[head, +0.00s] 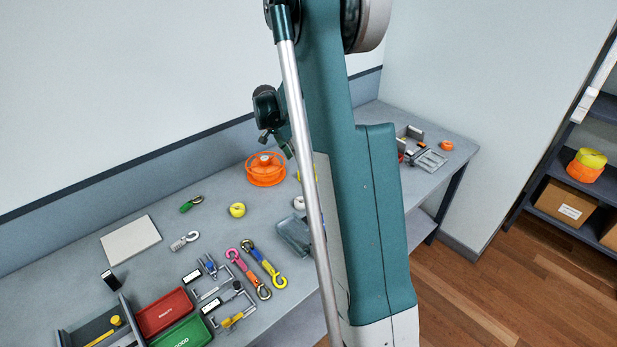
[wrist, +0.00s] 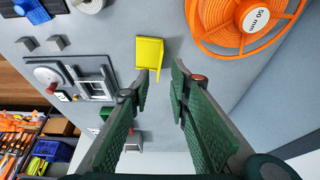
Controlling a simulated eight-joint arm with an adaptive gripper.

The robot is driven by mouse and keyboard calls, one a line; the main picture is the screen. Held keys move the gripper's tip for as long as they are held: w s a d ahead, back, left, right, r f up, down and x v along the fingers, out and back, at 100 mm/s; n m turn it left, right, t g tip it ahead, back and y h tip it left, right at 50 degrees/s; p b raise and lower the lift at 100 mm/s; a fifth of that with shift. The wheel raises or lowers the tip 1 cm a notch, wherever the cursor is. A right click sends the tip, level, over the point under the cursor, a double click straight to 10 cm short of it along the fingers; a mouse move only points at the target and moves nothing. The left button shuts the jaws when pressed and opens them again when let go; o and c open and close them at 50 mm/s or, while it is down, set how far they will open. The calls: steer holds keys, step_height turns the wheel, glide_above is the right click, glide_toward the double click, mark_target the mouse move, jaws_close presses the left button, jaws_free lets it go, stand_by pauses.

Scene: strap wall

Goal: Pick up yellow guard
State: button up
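The yellow guard (wrist: 149,52), a small angular yellow piece, lies on the grey bench just beyond my fingertips in the wrist view. In the head view a sliver of yellow (head: 313,174) shows beside my arm, probably the same piece and mostly hidden. My gripper (wrist: 163,73) has its two green-padded fingers apart with nothing between them. The guard lies ahead of the gap, slightly to the left. I cannot tell whether a fingertip touches it. In the head view my arm hides most of the gripper.
A grey fixture (wrist: 82,76) and small grey blocks (wrist: 57,42) lie left. Red (head: 164,312) and green trays stand at the bench's near left.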

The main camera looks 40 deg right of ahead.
mark_target(306, 169)
steer(key=shift+m+g, duration=0.3)
steer(key=shift+m, duration=0.4)
steer(key=d+f, duration=0.3)
steer(key=shift+w+d+f, duration=0.3)
steer(key=shift+f, duration=0.1)
steer(key=shift+x, duration=1.25)
steer(key=shift+d+f, duration=0.1)
steer(key=shift+f, duration=0.05)
steer(key=shift+x, duration=2.45)
steer(key=shift+s, duration=0.1)
steer(key=shift+f+b, duration=0.25)
steer(key=shift+b, duration=0.3)
